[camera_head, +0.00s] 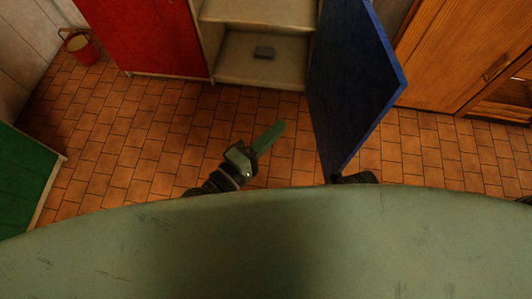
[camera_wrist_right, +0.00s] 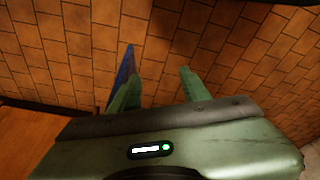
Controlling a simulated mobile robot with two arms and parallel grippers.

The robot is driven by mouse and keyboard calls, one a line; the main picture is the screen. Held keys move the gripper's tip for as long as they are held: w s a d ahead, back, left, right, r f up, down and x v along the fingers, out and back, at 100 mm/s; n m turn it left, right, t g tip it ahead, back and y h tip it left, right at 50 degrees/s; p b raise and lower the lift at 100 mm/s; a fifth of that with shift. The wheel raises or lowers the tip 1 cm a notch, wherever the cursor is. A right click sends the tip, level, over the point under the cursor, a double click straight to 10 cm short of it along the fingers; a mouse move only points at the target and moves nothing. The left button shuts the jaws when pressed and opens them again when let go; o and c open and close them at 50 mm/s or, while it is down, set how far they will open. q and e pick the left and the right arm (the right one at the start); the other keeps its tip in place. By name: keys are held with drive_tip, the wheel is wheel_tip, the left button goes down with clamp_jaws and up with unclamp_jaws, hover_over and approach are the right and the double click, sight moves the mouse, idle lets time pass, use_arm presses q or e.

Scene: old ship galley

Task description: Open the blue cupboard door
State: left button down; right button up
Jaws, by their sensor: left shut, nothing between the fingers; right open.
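The blue cupboard door (camera_head: 352,85) stands swung out from the pale cupboard (camera_head: 262,70), and the shelves inside show. In the right wrist view a narrow strip of the blue door (camera_wrist_right: 126,65) shows beside the left-hand finger; I cannot tell if they touch. My left gripper (camera_head: 272,133) is shut and empty, over the floor in front of the open cupboard, left of the door and apart from it. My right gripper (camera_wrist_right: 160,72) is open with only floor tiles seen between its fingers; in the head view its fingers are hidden.
A green panel (camera_head: 25,175) is at far left, with a red bucket (camera_head: 79,45) behind. The tiled floor between is clear.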

use_arm(q)
drive_tip(key=shift+s+a+b, duration=0.15)
drive_tip(key=shift+s+a, duration=0.1)
drive_tip(key=shift+s, duration=0.65)
drive_tip(key=shift+s+a+b, duration=0.2)
drive_tip(key=shift+s+a, duration=0.1)
drive_tip(key=shift+s, duration=0.6)
drive_tip(key=shift+s+a+b, duration=0.15)
drive_tip(key=shift+s+a, duration=0.1)
drive_tip(key=shift+s, duration=0.65)
use_arm(e)
drive_tip(key=shift+d+r, duration=0.1)
drive_tip(key=shift+r, duration=2.35)
